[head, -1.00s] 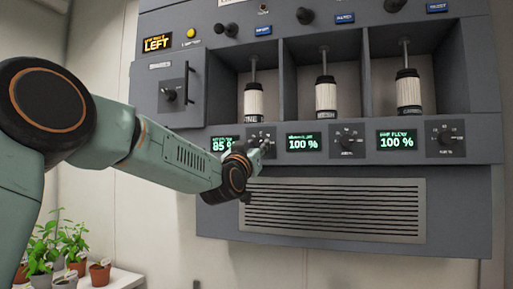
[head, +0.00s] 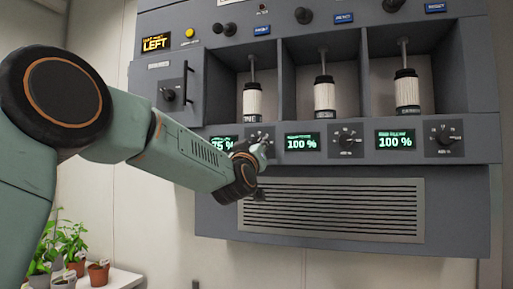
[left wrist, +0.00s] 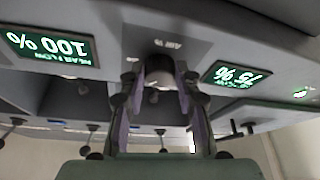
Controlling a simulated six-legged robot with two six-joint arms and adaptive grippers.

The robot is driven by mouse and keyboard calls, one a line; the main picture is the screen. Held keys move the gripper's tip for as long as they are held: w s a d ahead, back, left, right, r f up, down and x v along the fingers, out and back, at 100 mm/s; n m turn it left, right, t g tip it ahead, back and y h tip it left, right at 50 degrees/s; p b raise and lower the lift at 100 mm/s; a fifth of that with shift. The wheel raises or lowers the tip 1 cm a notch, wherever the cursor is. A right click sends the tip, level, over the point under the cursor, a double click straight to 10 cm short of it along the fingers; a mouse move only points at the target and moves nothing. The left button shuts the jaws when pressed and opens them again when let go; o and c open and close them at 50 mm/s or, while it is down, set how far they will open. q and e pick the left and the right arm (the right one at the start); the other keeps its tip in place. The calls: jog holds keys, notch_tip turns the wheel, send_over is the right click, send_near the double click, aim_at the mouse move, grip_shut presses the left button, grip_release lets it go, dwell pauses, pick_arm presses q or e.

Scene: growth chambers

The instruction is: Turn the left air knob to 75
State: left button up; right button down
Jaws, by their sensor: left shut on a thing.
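The left air knob (left wrist: 160,68) shows between the fingers of my left gripper (left wrist: 160,85) in the left wrist view. The gripper is shut on it. In the head view my left gripper (head: 260,152) reaches the panel at this knob (head: 261,135) and covers its lower part. The left display (head: 223,143) reads 75 %, its start partly hidden by my arm; it also shows, upside down, in the left wrist view (left wrist: 236,76). My right gripper is not in view.
The middle display (head: 302,142) and the right display (head: 395,140) read 100 %. Each has its own knob beside it, the middle knob (head: 346,141) and the right knob (head: 444,138). A slatted vent (head: 335,210) lies below. Potted plants (head: 70,250) stand at the lower left.

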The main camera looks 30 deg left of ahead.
pick_arm(q)
jog(key=o, duration=1.1)
jog(key=shift+s+r, duration=0.1)
jog(key=shift+r, duration=0.05)
jog(key=shift+o, duration=0.2)
jog(key=v, duration=0.7)
jog(key=shift+s+f, duration=0.2)
